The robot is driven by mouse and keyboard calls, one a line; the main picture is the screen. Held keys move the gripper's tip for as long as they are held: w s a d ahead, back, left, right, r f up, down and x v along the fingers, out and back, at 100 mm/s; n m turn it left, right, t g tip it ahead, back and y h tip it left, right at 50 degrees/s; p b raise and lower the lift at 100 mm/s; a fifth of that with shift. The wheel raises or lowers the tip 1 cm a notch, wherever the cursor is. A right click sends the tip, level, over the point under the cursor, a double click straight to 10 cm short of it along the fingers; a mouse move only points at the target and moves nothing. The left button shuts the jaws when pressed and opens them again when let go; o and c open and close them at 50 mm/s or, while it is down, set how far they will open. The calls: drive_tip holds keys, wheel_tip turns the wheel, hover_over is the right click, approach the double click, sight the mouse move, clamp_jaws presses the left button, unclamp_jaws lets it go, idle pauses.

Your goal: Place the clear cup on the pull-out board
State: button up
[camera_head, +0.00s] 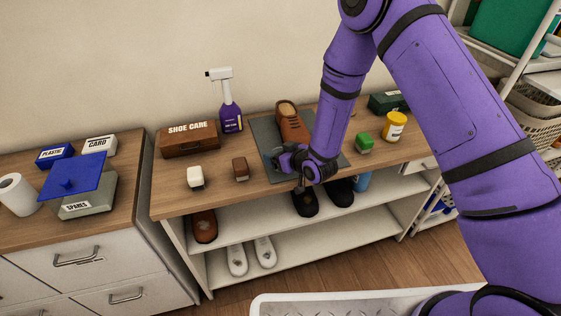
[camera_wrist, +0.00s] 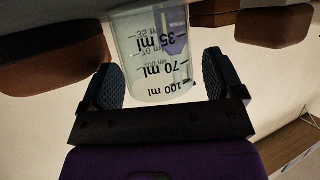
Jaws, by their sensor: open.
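My gripper (camera_head: 278,158) is low over the bench at the grey mat (camera_head: 268,136), to the left of my wrist. In the wrist view, which looks upside down, a clear cup (camera_wrist: 152,50) with black ml marks stands between the two fingers of my gripper (camera_wrist: 160,80). The fingers are open. The left finger is close to the cup's side, and a gap shows at the right finger. I cannot make out the cup in the head view. I cannot clearly pick out the pull-out board; a white panel (camera_head: 422,164) shows under the bench top at the right.
Shoes stand on shelves below.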

drive_tip(key=c, duration=1.1)
drive_tip(key=shift+r, duration=0.2)
